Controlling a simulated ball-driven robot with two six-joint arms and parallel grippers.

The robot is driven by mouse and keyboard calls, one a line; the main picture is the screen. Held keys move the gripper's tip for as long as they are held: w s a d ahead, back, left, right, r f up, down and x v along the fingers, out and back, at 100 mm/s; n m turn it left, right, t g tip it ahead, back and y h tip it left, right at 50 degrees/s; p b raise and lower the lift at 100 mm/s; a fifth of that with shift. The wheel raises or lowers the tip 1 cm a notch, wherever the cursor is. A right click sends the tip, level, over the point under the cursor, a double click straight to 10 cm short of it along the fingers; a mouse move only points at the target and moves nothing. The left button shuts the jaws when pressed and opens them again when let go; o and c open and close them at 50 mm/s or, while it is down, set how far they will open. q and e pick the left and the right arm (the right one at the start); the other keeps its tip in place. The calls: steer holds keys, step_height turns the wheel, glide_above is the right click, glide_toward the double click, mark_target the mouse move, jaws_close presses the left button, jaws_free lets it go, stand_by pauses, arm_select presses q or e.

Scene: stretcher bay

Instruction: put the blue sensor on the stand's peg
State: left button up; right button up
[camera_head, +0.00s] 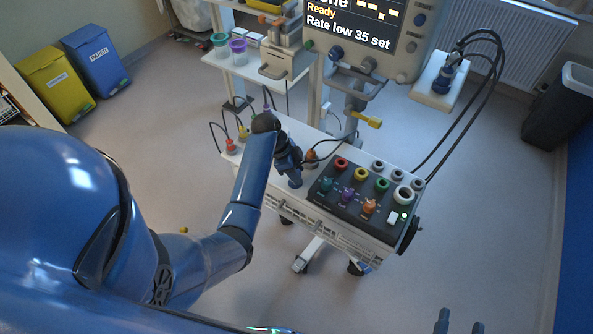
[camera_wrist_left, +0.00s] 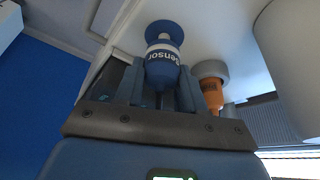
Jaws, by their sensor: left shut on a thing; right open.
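The blue sensor (camera_wrist_left: 162,65), with a white band lettered "Sensor", is between the fingers of my left gripper (camera_wrist_left: 160,88) in the left wrist view. That gripper is shut on it. In the head view my left gripper (camera_head: 292,172) is low over the white cart top (camera_head: 322,133), left of the black socket panel; its fingers largely hide the sensor there. I cannot tell whether the sensor touches the cart. My right gripper (camera_head: 459,322) is open and empty at the bottom edge. I cannot make out the stand's peg for certain.
An orange plug (camera_wrist_left: 211,88) is close beside the sensor. The socket panel (camera_head: 362,190) holds several coloured plugs. Red and yellow plugs with cables stand left of my arm. A monitor (camera_head: 365,30) rises behind. A white plate (camera_head: 440,82) carries a blue connector with black cables.

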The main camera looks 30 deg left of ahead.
arm_select(q)
steer(key=shift+f+b, duration=0.6)
steer(key=shift+f, duration=0.35)
steer(key=o, duration=1.1)
steer(key=shift+r, duration=0.15)
steer(key=shift+p+v, duration=0.55)
steer(key=shift+v, duration=4.75)
